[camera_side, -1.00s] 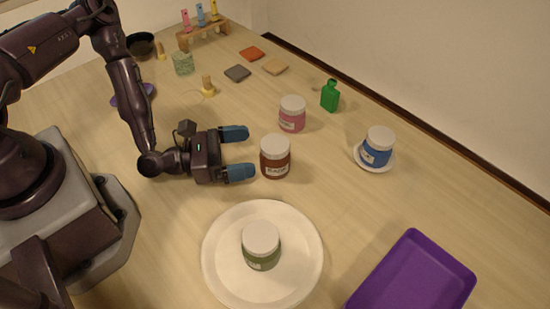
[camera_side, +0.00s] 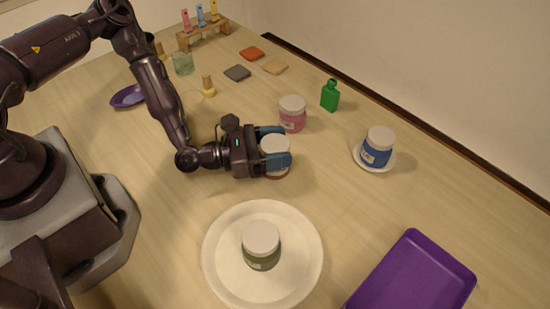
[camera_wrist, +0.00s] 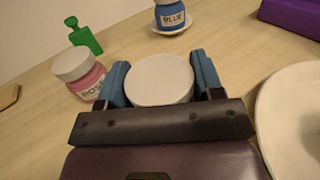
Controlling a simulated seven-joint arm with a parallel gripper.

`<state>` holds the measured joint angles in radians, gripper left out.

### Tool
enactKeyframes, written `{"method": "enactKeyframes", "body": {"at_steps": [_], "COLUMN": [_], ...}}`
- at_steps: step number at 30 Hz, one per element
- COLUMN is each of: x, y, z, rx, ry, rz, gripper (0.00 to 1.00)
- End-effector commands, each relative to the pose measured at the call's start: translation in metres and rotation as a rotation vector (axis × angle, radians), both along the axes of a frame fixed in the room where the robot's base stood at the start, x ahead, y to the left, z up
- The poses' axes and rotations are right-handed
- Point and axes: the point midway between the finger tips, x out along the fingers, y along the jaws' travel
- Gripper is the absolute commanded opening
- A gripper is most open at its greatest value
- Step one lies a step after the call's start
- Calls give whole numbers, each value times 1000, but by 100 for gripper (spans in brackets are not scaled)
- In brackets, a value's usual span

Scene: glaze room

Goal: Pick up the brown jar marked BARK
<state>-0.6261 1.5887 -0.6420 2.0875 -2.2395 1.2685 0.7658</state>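The brown jar (camera_side: 277,174) stands on the table with its white lid (camera_side: 275,145) on top. Its label is hidden by my gripper. My gripper (camera_side: 275,146) has its blue fingers on either side of the jar, close against it. In the wrist view the white lid (camera_wrist: 160,80) fills the space between the two fingers (camera_wrist: 160,78), and the brown body is hidden below it. The gripper looks shut on the jar. The jar's base still appears to rest on the table.
A pink jar marked ROSE (camera_wrist: 92,84) stands close behind, with a green bottle (camera_side: 330,97) beyond. A blue jar (camera_side: 376,155) sits on a saucer (camera_side: 360,163). A green jar (camera_side: 261,260) stands on a white plate (camera_side: 222,275). A purple tray (camera_side: 415,280) lies front right.

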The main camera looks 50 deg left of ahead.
Motion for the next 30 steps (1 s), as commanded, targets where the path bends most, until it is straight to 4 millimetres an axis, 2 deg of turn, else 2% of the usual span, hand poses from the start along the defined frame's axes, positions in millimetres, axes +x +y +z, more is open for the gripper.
{"method": "enactKeyframes", "body": {"at_steps": [1,3,10,14,17,24,30], "x": [0,0,0,0,0,0,0], "y": [0,0,0,0,0,0,0], "z": [0,1,1,9,22,70,95], "rx": [1,-1,-1,-2,0,2,2], "ry": [1,-1,-1,-3,-4,-6,-5], "rz": [0,-1,-1,0,-1,-2,-1], "gripper": [41,29,29,29,29,29,29]}}
